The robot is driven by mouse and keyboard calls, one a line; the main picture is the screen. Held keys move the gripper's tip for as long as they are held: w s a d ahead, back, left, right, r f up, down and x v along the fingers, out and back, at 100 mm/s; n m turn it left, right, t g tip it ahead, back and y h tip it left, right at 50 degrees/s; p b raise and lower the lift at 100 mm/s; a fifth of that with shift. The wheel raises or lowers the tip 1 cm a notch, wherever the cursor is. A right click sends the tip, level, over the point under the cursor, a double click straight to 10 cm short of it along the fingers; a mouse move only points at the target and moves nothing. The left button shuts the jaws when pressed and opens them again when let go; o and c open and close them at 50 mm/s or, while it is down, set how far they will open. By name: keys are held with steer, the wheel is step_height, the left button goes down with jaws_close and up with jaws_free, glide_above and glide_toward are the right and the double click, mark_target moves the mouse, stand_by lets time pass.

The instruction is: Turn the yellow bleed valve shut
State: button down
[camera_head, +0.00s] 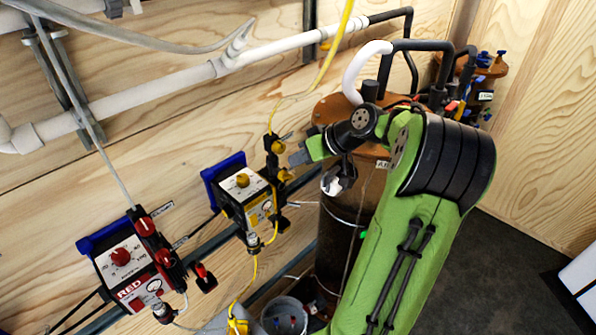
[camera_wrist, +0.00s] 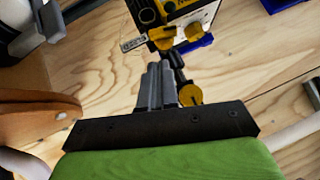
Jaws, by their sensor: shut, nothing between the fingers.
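A yellow valve handle (camera_head: 277,146) sits on the dark fitting above the yellow-marked control box (camera_head: 243,196) in the head view. It seems to be the rounded yellow handle (camera_wrist: 190,95) just right of my fingers in the wrist view. Other yellow handles (camera_wrist: 193,32) show near the box; I cannot tell which is the bleed valve. My gripper (camera_head: 298,157) is shut and empty, its grey fingers (camera_wrist: 160,75) together, close beside the upper yellow handle. Whether they touch it is unclear.
A red control box (camera_head: 125,262) with red handles is at lower left. A brown cylinder (camera_head: 345,235) stands behind my arm. White pipe (camera_head: 190,80) and yellow tubing (camera_head: 333,55) run along the plywood wall. A grey bucket (camera_head: 285,317) is below.

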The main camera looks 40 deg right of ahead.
mark_target(285, 177)
steer(key=f, duration=0.2)
steer(key=shift+s+a+f, duration=0.15)
steer(key=shift+a+f, duration=0.2)
steer(key=shift+a, duration=0.05)
